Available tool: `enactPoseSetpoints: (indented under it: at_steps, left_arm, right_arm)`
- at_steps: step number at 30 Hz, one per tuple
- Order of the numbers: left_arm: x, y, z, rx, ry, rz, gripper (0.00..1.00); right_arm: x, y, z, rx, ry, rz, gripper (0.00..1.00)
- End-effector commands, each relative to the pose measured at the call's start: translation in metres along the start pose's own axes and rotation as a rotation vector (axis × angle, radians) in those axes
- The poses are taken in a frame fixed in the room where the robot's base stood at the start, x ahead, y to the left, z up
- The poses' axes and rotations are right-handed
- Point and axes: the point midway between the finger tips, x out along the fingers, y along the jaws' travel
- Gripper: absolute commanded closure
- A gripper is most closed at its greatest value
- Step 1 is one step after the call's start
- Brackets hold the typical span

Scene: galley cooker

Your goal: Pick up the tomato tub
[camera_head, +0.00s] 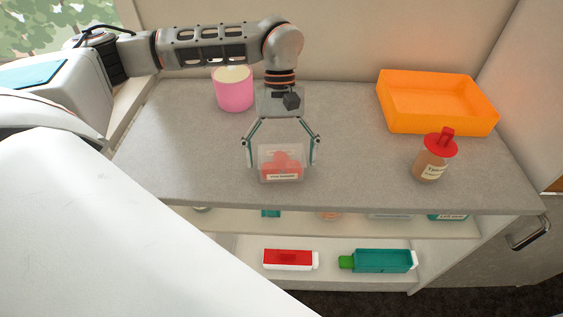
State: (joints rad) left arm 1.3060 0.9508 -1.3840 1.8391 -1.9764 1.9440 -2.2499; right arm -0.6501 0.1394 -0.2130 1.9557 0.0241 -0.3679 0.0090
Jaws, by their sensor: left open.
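The tomato tub (281,175) is a small clear box with red contents and a white label. It stands on the grey counter (340,180) near the front edge, in the middle of the head view. My left gripper (281,162) points down over the tub. Its two fingers are open, one on the left side and one on the right side of the tub. I cannot tell whether the fingers touch its walls. My right gripper is out of view.
A pink cup (234,92) stands behind my left gripper. An orange tray (437,104) and a sauce bottle (434,158) with a red top are at the right. Shelves below hold a red carton (289,260) and a green carton (382,261). The counter's middle right is clear.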

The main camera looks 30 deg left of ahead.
Motion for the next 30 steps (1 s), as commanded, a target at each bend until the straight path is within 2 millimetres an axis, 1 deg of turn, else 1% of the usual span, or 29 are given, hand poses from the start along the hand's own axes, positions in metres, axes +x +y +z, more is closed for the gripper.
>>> enactPoseSetpoints:
  at_steps: [3, 10, 11, 12, 14, 15, 16, 25, 30]
  left_arm:
    - [0.0087, -0.0001, 0.0007, 0.001, -0.001, -0.001, 0.08]
    - [0.0099, 0.0002, 0.0004, 0.001, -0.001, 0.000, 0.08]
    - [0.0099, 0.0001, 0.0004, 0.001, -0.001, 0.000, 0.13]
    - [0.0098, 0.0002, 0.0004, 0.001, -0.001, 0.000, 0.23]
    - [0.0098, 0.0002, 0.0004, 0.001, -0.001, 0.000, 0.39]
    - [0.0098, 0.0002, 0.0004, 0.001, -0.001, 0.000, 0.49]
    - [0.0098, 0.0002, 0.0004, 0.001, -0.001, 0.000, 0.54]
    - [0.0089, 0.0003, 0.0007, 0.001, -0.001, 0.000, 0.54]
    - [0.0003, 0.0008, 0.0035, 0.002, 0.002, 0.002, 0.54]
  right_arm:
    - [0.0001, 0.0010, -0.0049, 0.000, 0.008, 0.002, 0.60]
    - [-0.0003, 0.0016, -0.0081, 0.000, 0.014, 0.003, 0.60]
    - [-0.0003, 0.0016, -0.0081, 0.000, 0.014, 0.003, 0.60]
    - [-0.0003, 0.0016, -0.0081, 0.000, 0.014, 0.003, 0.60]
    - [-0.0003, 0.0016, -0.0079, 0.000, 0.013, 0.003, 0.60]
    - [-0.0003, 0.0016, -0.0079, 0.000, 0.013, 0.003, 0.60]
    - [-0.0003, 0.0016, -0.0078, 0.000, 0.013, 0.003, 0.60]
    - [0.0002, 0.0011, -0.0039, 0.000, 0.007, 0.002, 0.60]
    - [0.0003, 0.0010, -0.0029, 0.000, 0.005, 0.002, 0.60]
